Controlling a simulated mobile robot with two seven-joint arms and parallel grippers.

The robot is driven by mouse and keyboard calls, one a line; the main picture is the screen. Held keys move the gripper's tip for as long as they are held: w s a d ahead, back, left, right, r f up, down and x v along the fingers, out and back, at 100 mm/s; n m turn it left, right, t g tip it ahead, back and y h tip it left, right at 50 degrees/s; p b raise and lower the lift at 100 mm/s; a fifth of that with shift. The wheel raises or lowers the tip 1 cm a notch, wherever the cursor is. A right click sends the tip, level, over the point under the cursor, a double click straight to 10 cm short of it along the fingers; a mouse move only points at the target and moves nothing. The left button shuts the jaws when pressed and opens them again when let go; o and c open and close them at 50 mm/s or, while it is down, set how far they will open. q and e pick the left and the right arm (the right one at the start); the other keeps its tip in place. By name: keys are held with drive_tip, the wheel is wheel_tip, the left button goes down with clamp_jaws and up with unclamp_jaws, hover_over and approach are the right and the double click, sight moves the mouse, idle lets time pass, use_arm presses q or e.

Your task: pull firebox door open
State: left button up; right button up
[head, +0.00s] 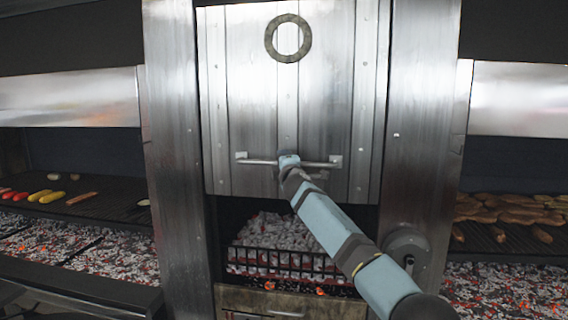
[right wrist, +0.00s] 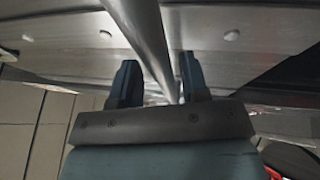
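The firebox door (head: 265,110) is a tall riveted steel panel in the middle of the head view. A horizontal bar handle (head: 313,163) runs across its lower part. My right gripper (head: 287,162) is at the middle of this bar, its arm reaching in from the lower right. In the right wrist view the bar handle (right wrist: 140,30) passes between the two fingers of my right gripper (right wrist: 160,82). Whether both fingers press on the bar is not clear. My left gripper is not in view.
Below the door's lower edge, glowing coals (head: 277,235) lie behind a black grate (head: 290,262). Steel posts flank the door. Grills with food and coals stand left (head: 85,205) and right (head: 495,228). A round ring (head: 270,38) is on the upper door.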

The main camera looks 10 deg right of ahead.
drive_tip(key=shift+f, duration=0.15)
drive_tip(key=b+v, duration=0.1)
drive_tip(key=v, duration=1.2)
drive_tip(key=shift+s, duration=0.4)
drive_tip(key=s+f+m+g+y, duration=0.1)
drive_tip(key=s+f+m, duration=0.15)
drive_tip(key=f, duration=0.75)
drive_tip(key=s+f+m+g, duration=0.1)
drive_tip(key=s+f+g, duration=0.15)
drive_tip(key=f, duration=0.65)
drive_tip(key=s+d+f+m+g, duration=0.25)
drive_tip(key=s+f+m, duration=0.35)
drive_tip(key=s+f, duration=1.45)
drive_tip(key=s+d+f+m+g, duration=0.1)
drive_tip(key=s+f, duration=0.3)
drive_tip(key=s, duration=0.4)
drive_tip(key=s+d+f+m+g, duration=0.1)
drive_tip(key=s+d+f+m, duration=0.2)
drive_tip(key=s, duration=0.6)
drive_tip(key=s+d+f+m+g, duration=0.1)
drive_tip(key=s+d+f+m, duration=0.1)
drive_tip(key=s+f, duration=0.4)
drive_tip(key=shift+s+f+m+p, duration=0.35)
drive_tip(key=shift+s+m, duration=0.5)
drive_tip(key=shift+s, duration=0.3)
